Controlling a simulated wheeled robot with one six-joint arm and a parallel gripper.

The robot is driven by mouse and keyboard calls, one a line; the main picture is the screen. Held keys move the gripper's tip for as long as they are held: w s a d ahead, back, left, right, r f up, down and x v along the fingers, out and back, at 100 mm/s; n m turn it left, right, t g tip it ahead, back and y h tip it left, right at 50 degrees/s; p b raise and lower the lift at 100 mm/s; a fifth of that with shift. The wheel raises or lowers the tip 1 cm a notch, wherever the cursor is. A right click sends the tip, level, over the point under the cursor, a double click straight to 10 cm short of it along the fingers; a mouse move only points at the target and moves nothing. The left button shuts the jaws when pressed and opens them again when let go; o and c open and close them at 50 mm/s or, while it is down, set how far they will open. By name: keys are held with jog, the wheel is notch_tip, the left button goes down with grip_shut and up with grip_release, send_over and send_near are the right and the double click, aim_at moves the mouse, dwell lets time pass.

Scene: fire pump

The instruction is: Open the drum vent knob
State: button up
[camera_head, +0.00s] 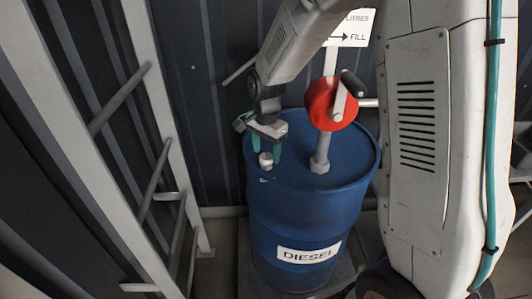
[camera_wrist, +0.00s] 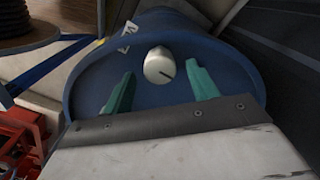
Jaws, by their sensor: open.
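The drum vent knob (camera_head: 266,160) is a small pale round knob on the top of the blue diesel drum (camera_head: 300,222), near its left front rim. It also shows in the wrist view (camera_wrist: 159,65), with a dark pointer line on its face. My gripper (camera_head: 267,152) is above the drum top, its green fingers pointing down at the knob. In the wrist view my gripper (camera_wrist: 160,92) is open, with one finger to the left and one to the right of the knob. The knob shows just ahead of the fingertips, with a gap on both sides. I cannot tell whether anything touches.
A red hand pump (camera_head: 325,100) with a crank handle stands on the drum, right of my gripper. A grey ladder (camera_head: 160,110) stands to the left. A sign (camera_head: 352,28) is behind the pump. Red parts (camera_wrist: 22,130) show at the lower left of the wrist view.

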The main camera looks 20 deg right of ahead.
jog(key=shift+f, duration=0.7)
jog(key=c, duration=1)
